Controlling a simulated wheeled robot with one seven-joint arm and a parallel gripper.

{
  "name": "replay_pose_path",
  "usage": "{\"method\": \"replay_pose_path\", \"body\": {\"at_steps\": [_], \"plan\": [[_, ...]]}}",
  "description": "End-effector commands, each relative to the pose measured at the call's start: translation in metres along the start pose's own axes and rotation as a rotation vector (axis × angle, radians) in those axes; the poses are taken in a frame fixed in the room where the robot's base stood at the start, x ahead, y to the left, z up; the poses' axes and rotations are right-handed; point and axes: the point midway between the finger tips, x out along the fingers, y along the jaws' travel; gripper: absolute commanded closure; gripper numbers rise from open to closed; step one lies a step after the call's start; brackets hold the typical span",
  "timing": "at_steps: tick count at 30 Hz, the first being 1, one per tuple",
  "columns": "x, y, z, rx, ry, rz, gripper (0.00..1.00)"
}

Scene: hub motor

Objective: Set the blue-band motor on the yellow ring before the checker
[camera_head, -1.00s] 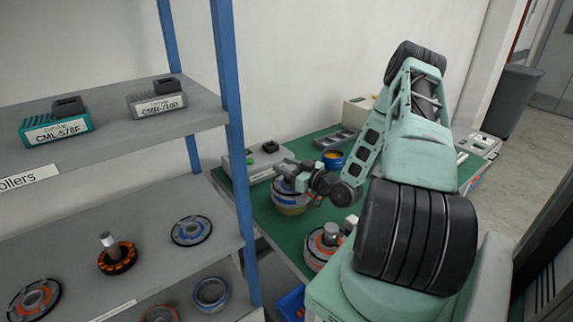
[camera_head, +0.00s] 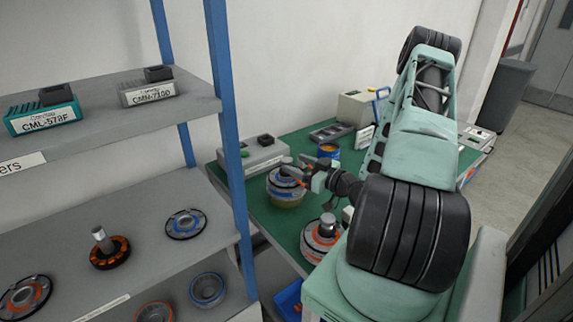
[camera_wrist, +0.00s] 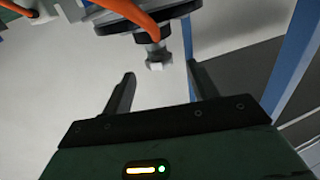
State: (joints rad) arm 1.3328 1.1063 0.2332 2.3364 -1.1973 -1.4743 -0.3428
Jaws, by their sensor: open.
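The blue-band motor (camera_head: 283,187) sits upright on the yellow ring (camera_head: 289,203) on the green bench, in front of the grey checker box (camera_head: 258,153). Much of the ring is hidden beneath the motor. My gripper (camera_head: 303,171) is open and empty, just right of the motor's top. In the wrist view, the open fingers of my gripper (camera_wrist: 160,88) point toward the motor's pale shaft end (camera_wrist: 158,62), which shows beyond the fingertips with a gap. Orange cables (camera_wrist: 130,12) cross the top of that view.
An orange-banded motor (camera_head: 321,240) stands near the bench's front edge. A blue cup (camera_head: 328,151), a dark tray (camera_head: 331,132) and a beige box (camera_head: 356,108) lie farther back. The shelf's blue post (camera_head: 228,140) rises left of the bench. Green bench (camera_head: 262,217) shows bare around the motors.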

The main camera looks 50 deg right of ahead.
Motion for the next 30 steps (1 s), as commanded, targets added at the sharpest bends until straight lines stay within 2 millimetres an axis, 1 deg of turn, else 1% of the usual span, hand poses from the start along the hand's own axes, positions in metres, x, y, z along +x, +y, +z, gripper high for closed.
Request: {"method": "replay_pose_path", "body": {"at_steps": [1, 3, 6, 10, 15, 30], "plan": [[-0.011, 0.000, 0.003, 0.001, -0.001, 0.004, 0.41], [-0.024, 0.001, 0.003, 0.000, -0.002, 0.003, 0.41], [-0.039, 0.001, 0.002, 0.000, 0.000, 0.002, 0.41], [-0.050, 0.000, 0.001, 0.000, 0.000, 0.000, 0.41], [-0.054, 0.000, 0.000, 0.000, 0.000, 0.000, 0.41], [-0.054, 0.000, 0.000, 0.001, 0.001, -0.001, 0.41]]}}
